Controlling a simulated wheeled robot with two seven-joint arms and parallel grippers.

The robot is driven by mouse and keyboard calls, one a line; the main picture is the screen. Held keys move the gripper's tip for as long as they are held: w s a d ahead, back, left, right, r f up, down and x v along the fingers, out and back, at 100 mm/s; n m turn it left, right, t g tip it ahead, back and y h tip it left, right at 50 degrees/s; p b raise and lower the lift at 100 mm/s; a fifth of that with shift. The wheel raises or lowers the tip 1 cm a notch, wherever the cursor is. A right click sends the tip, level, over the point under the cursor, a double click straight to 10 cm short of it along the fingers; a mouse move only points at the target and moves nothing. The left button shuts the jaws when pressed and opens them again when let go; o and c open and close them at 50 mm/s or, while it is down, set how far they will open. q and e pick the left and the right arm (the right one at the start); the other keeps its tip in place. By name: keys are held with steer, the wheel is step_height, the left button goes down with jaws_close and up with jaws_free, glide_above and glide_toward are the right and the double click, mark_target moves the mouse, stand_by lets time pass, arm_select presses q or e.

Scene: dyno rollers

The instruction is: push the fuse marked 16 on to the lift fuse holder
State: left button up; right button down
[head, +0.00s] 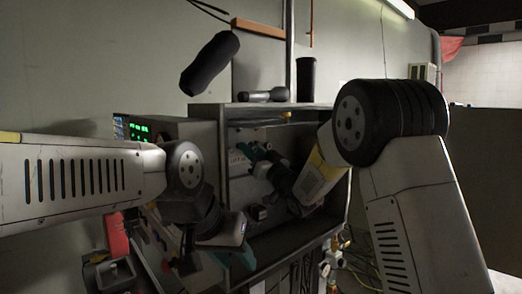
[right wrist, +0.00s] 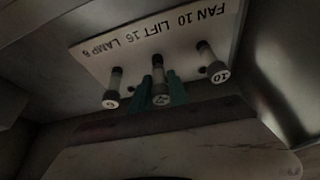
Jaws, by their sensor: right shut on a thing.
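In the right wrist view a white fuse board (right wrist: 97,60) carries upside-down labels FAN 10, LIFT 16 and LAMP 6. My right gripper (right wrist: 159,92) has its green fingers shut on the middle fuse (right wrist: 160,98), under the LIFT 16 label. Its end mark is hard to read. Whether this fuse is fully on its holder cannot be told. In the head view my right gripper (head: 262,155) reaches into the open grey cabinet (head: 220,108). My left gripper (head: 236,258) is low in front of the cabinet, apart from the board. Its jaw gap is unclear.
A fuse marked 10 (right wrist: 218,70) stands to the right of the held fuse, and another fuse (right wrist: 111,98) to its left. The cabinet walls close in around my right gripper.

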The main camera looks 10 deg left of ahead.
steer(key=shift+w+a, duration=0.35)
steer(key=shift+a, duration=0.1)
stand_by(0.6)
steer(key=c, duration=1.2)
jaws_free()
steer(key=s+d+f+m+h, duration=0.2)
steer(key=d+h, duration=0.2)
steer(key=d, duration=0.5)
steer(key=s+d+f+m+h, duration=0.1)
steer(key=s+d+m+h, duration=0.25)
steer(key=d, duration=0.45)
steer(key=s+d+f+m+h, duration=0.1)
steer(key=s+d+f+h, duration=0.1)
steer(key=d+h, duration=0.5)
steer(key=s+d+f+g, duration=0.2)
steer(key=s+d+f, duration=0.1)
steer(key=s, duration=0.6)
steer(key=s+d+f+m+g, duration=0.1)
steer(key=s+d+f+g, duration=0.2)
steer(key=s, duration=0.6)
steer(key=s+d+f+m+g, duration=0.1)
steer(key=s+d+f+g, duration=0.2)
steer(key=s, duration=0.5)
steer(key=shift+s+d+f+h, duration=0.15)
steer(key=shift+s+d+f, duration=0.05)
steer(key=shift+d, duration=0.2)
steer(key=shift+s+d+f+h, duration=0.1)
steer(key=shift+s+d+f, duration=0.1)
steer(key=shift+d, duration=0.15)
